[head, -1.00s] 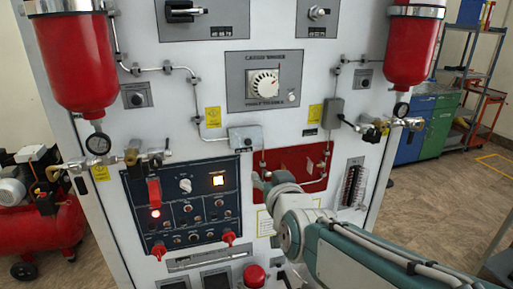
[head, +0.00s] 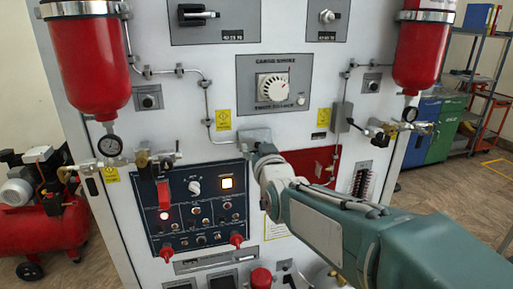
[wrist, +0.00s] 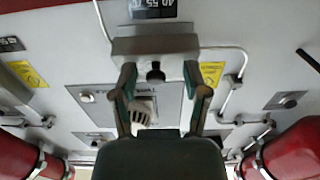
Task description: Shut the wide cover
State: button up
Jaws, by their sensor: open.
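A wide grey box-like cover (head: 255,135) is mounted on the white panel, just above the blue switch panel; it seems to be the wide cover, but whether its lid stands open cannot be told. It also shows in the wrist view (wrist: 155,45), with a dark round knob at its edge. My gripper (head: 260,158) is in front of the panel, just below the cover in the head view. In the wrist view the two fingers (wrist: 160,72) are apart, with the knob between them and nothing held. Contact with the cover cannot be told.
The dial plate (head: 275,85) is above the cover. Thin pipes run on both sides, with red cylinders (head: 85,65) (head: 424,50) farther out. The blue switch panel (head: 198,210) has red switch guards. A red plate (head: 322,160) is partly behind my arm.

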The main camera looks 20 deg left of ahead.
jog(key=shift+w+d+r, duration=0.1)
jog(key=shift+w+d, duration=0.1)
jog(key=shift+d, duration=0.05)
jog(key=shift+a, duration=0.15)
grip_shut()
jog(key=shift+t, duration=0.3)
jog(key=shift+w+a+f+t+y, duration=0.15)
jog(key=shift+w+f+t+y, duration=0.05)
jog(key=shift+f+t+y, duration=0.25)
jog(key=shift+w+a+f+t+y, duration=0.15)
jog(key=shift+f+t+y, duration=0.15)
jog(key=shift+t, duration=0.25)
jog(key=shift+w+f+t+y, duration=0.1)
jog(key=shift+t+y, duration=0.25)
jog(key=shift+t, duration=0.15)
